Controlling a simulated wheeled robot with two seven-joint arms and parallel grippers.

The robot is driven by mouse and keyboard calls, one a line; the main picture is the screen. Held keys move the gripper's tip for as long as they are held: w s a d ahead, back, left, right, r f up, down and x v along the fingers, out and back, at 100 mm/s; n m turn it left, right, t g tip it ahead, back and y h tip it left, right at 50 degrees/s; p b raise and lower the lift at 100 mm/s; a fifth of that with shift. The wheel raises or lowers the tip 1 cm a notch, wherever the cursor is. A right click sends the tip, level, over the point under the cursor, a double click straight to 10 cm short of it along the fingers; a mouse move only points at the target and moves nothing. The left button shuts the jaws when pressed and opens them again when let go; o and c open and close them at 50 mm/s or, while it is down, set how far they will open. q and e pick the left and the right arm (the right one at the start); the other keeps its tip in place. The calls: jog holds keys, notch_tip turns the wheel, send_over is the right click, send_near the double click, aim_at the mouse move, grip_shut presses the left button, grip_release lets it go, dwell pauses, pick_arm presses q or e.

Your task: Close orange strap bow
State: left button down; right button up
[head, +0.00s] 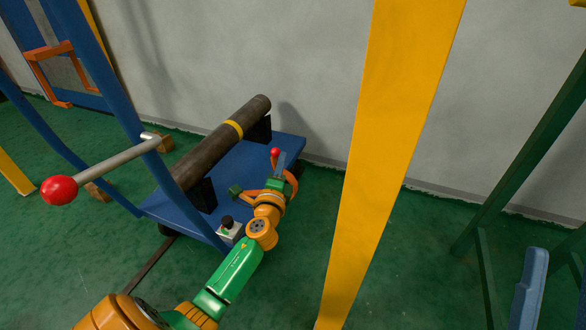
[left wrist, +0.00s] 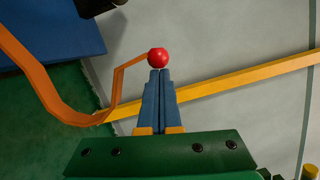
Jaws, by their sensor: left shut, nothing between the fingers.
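The orange strap bow (head: 291,184) stands at the right end of the blue base, by my left gripper (head: 280,160). In the left wrist view the strap (left wrist: 38,88) curves from the upper left, bends and rises toward a red ball (left wrist: 158,57). That ball, also in the head view (head: 274,152), sits just at the tips of my left gripper (left wrist: 159,75). Whether the tips touch it I cannot tell. My left gripper is shut and empty, its blue fingers together. My right gripper is not in view.
A dark pipe (head: 205,154) with a yellow band lies on supports over the blue base (head: 287,146). A lever with a red knob (head: 59,190) juts out at left. A yellow post (head: 385,125) stands right of my arm; a green frame (head: 510,172) is farther right.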

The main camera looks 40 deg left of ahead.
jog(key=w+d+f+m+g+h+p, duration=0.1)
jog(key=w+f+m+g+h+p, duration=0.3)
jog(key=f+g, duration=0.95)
pick_arm(q)
jog(key=s+a+r+n+g+p, duration=0.1)
jog(key=s+a+r+n+p, duration=0.1)
jog(key=a, duration=0.6)
jog(key=shift+r+n+p, duration=0.45)
jog(key=shift+r+n, duration=0.55)
jog(key=shift+r, duration=0.25)
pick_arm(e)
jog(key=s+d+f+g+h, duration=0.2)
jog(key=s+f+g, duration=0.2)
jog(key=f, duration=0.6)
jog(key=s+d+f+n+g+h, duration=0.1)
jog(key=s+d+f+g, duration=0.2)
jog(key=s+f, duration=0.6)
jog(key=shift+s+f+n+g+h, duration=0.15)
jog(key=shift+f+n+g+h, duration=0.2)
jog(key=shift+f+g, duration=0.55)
pick_arm(q)
jog(key=shift+w, duration=0.1)
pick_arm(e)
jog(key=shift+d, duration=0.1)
